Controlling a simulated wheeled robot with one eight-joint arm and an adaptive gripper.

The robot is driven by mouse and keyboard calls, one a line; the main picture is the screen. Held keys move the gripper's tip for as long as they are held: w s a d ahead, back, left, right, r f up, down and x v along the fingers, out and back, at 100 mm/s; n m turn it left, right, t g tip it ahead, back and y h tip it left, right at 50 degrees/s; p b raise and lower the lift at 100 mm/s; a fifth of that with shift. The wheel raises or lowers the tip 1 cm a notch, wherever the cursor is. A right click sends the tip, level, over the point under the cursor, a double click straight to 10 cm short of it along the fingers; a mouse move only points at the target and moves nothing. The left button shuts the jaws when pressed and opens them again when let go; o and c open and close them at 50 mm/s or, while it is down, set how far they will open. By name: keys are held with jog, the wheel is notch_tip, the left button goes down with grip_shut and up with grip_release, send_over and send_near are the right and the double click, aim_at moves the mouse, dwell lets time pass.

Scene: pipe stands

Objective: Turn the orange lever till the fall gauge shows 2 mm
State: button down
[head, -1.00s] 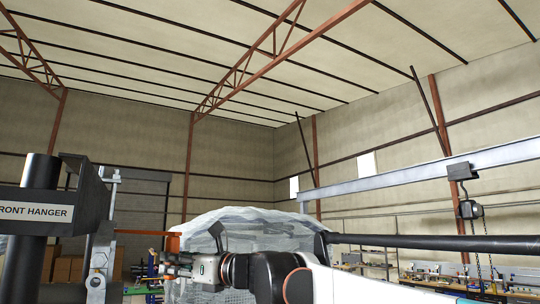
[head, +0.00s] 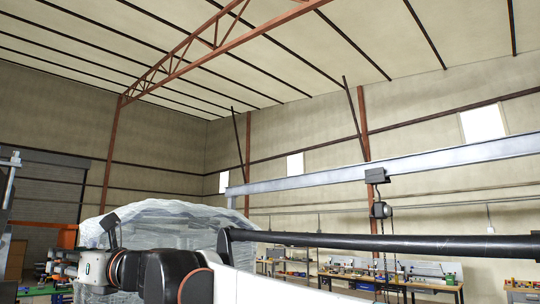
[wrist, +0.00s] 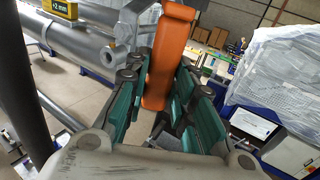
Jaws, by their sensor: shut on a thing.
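The orange lever (wrist: 168,60) stands between the teal pads of my gripper (wrist: 162,90) in the wrist view, and the fingers are shut on it. A grey pipe (wrist: 88,48) runs beside the lever on the left. In the head view my wrist is at the lower left, and the lever's grip is not clear there.
A dark pipe (head: 380,242) crosses the head view at the right, below a grey beam (head: 400,160) with a chain hoist (head: 380,208). A plastic-wrapped bulk (head: 160,225) stands behind my arm. It also shows in the wrist view (wrist: 275,75), near a blue-and-white cabinet (wrist: 295,150).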

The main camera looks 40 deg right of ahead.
jog(key=shift+s+a, duration=0.2)
jog(key=shift+a, duration=0.05)
jog(key=c, duration=1.5)
grip_release()
jog(key=shift+w+f, duration=0.1)
jog(key=shift+s+d, duration=0.25)
jog(key=shift+s, duration=0.1)
jog(key=p+v, duration=0.1)
jog(key=v, duration=0.5)
jog(key=shift+s, duration=0.1)
